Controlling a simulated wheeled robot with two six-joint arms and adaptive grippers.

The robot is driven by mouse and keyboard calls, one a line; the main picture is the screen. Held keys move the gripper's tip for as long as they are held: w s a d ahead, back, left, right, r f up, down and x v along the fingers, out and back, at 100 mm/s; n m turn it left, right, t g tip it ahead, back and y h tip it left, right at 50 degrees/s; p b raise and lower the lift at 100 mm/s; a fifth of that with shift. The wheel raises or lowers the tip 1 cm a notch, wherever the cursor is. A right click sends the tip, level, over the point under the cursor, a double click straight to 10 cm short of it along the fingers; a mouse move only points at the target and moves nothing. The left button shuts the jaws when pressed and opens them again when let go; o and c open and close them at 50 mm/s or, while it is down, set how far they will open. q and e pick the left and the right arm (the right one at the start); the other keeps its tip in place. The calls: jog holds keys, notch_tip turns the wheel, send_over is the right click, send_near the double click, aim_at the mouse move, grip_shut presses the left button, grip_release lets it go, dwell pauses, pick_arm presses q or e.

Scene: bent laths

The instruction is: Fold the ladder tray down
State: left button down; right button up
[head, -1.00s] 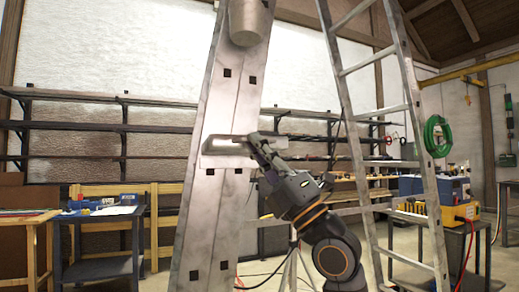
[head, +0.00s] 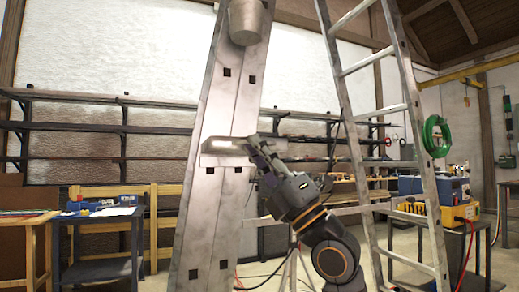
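A stepladder stands close in front of me, with a broad metal front side (head: 218,205) and a frame of rails and rungs (head: 365,69) to the right. The ladder tray (head: 224,146) is a narrow grey metal ledge across the front side, about mid-height, seen nearly edge-on. My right gripper (head: 258,148) reaches up from the lower right, with its dark fingers at the tray's right part. The fingers overlap the tray in view; I cannot tell whether they grip it or only touch it. My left gripper is not in view.
A grey bucket (head: 246,22) is at the top of the ladder's front side. Behind are dark wall shelves (head: 75,136), a workbench (head: 100,217) at left and a cart with a yellow and blue box (head: 452,214) at right. A green hose coil (head: 436,136) hangs at right.

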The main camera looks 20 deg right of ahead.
jog(key=shift+o, duration=0.3)
jog(key=shift+w+f, duration=0.2)
jog(key=shift+w, duration=0.25)
jog(key=shift+s, duration=0.1)
jog(key=v, duration=0.7)
jog(key=shift+s, duration=0.15)
jog(key=shift+d+f, duration=0.1)
jog(key=shift+f, duration=0.05)
